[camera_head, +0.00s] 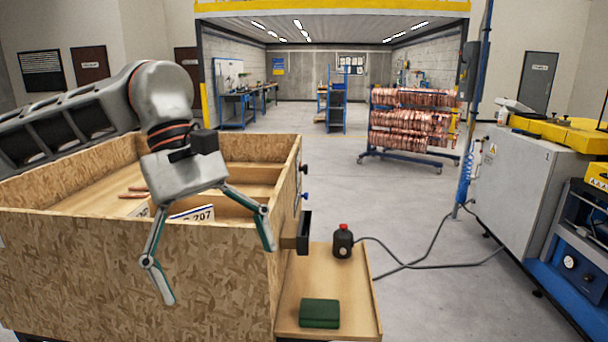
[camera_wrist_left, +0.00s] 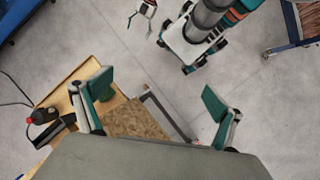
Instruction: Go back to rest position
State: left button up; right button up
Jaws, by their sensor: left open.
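My left gripper (camera_head: 218,270) is open and empty, its two fingers spread and pointing down in front of the wooden crate's near wall (camera_head: 90,270). In the left wrist view my left gripper (camera_wrist_left: 158,95) also shows open, with nothing between its fingertips but floor and a wooden edge behind. What looks like my right gripper (camera_wrist_left: 141,12) shows small at the top of the left wrist view. Copper-coloured tubes (camera_head: 134,192) lie inside the crate.
A rack of copper tubes (camera_head: 415,125) stands behind. A grey machine (camera_head: 515,175) is at right. Floor between is mostly clear.

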pick_arm(q)
jog(key=s+d+f+n+g+h, duration=0.1)
jog(key=s+d+n+g+h, duration=0.2)
jog(key=d+h, duration=0.45)
jog(key=s+d+f+n+g+h, duration=0.2)
jog(key=d+n+h, duration=0.3)
jog(key=d, duration=0.6)
jog(key=w+a+f+n+t+h, duration=0.25)
jog(key=w+n+t, duration=0.35)
jog(key=n+t, duration=0.45)
jog(key=w+a+f+n+t+h, duration=0.25)
jog(key=w+n+t, duration=0.4)
jog(key=n, duration=0.65)
jog(key=a+f+n+t+y, duration=0.4)
jog(key=a+f+n+y, duration=0.2)
jog(key=f+n, duration=0.5)
jog(key=a+f+n+t+y, duration=0.4)
jog(key=a+f+n+y, duration=0.4)
jog(key=f, duration=0.5)
jog(key=s+a+f+n+g+y, duration=0.2)
jog(key=s+a+f+n, duration=0.3)
jog(key=s+f, duration=0.3)
jog(key=s+a+f+n+g+y, duration=0.3)
jog(key=s+f, duration=0.6)
jog(key=f, duration=0.6)
jog(key=a+n+g, duration=0.1)
jog(key=a+n, duration=0.1)
jog(key=shift+s+a+f, duration=0.25)
jog(key=shift+a, duration=0.1)
jog(key=shift+n+y, duration=0.25)
